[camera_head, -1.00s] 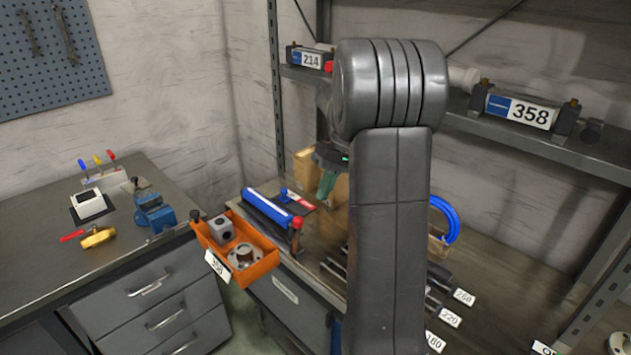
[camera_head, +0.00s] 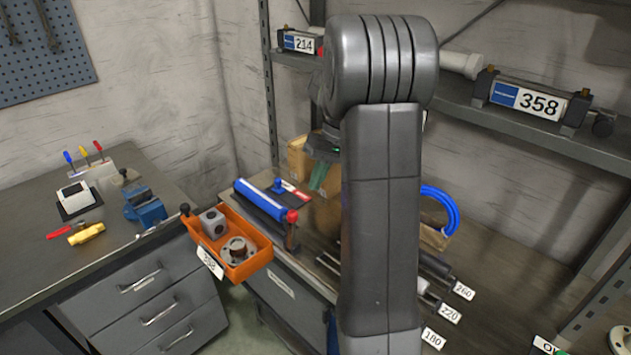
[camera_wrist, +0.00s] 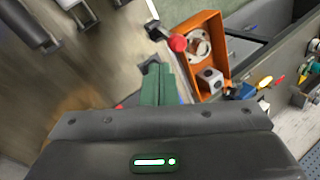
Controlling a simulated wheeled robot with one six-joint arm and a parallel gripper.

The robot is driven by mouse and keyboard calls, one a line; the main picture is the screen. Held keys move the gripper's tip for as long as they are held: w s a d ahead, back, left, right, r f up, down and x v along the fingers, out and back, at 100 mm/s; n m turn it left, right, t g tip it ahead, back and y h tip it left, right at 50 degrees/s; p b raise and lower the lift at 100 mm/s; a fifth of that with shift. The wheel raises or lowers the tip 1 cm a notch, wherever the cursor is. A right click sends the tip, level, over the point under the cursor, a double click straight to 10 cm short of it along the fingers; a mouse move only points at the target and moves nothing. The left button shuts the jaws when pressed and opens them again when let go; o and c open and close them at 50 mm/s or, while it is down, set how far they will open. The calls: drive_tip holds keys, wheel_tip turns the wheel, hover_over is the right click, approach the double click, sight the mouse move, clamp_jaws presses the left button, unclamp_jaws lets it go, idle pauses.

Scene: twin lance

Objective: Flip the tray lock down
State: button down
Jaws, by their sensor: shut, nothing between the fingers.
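The orange tray (camera_head: 262,262) bridges the gap between the drawer cabinet and the bench, holding a grey block (camera_head: 213,223) and a round flanged part (camera_head: 238,250). A red-knobbed lever (camera_head: 292,216), seemingly the tray lock, stands upright by the tray's right end. In the wrist view, its red knob (camera_wrist: 179,43) is close beyond the fingertips, beside the orange tray (camera_wrist: 207,20). My gripper (camera_head: 318,178), with green fingers, is above the bench, right of and behind the knob. In the wrist view, my gripper (camera_wrist: 155,70) is shut and empty, apart from the knob.
A blue cylinder (camera_head: 258,201) lies beside the lever. A cardboard box (camera_head: 298,158) stands behind my gripper. A shelf (camera_head: 540,140) with labelled cylinders runs along the right wall. A blue vise (camera_head: 146,207) is on the left cabinet. My arm hides part of the bench.

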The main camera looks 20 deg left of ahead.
sight(297, 212)
drive_tip(key=x, duration=0.7)
drive_tip(key=shift+f+p, duration=0.25)
drive_tip(key=shift+p, duration=0.2)
drive_tip(key=shift+s, duration=0.15)
drive_tip(key=shift+s+a+r+t+b, duration=0.15)
drive_tip(key=shift+s+a+t+b, duration=0.05)
drive_tip(key=shift+s+t+b, duration=0.15)
drive_tip(key=shift+s, duration=0.1)
drive_tip(key=shift+s+a+r+t+h+b, duration=0.15)
drive_tip(key=shift+s+a+t+h+b, duration=0.2)
drive_tip(key=shift+s+t+h+b, duration=0.25)
drive_tip(key=shift+s+a+f+n+t+h+b, duration=0.15)
drive_tip(key=shift+s+a+f+t+h+b, duration=1.35)
drive_tip(key=shift+b, duration=2.95)
drive_tip(key=shift+s+a+f+n+t+h+b, duration=0.3)
drive_tip(key=shift+s+f+t+b, duration=1.4)
drive_tip(key=shift+s+t+b, duration=2.3)
drive_tip(key=shift+s+a+f+n+t+h+b, duration=0.1)
drive_tip(key=shift+s+a+f+t+h+b, duration=1.4)
drive_tip(key=shift+b, duration=3.45)
drive_tip(key=shift+s+d+f+t+y, duration=0.1)
drive_tip(key=shift+d+f+t+y, duration=0.25)
drive_tip(key=shift+d+t+y, duration=0.25)
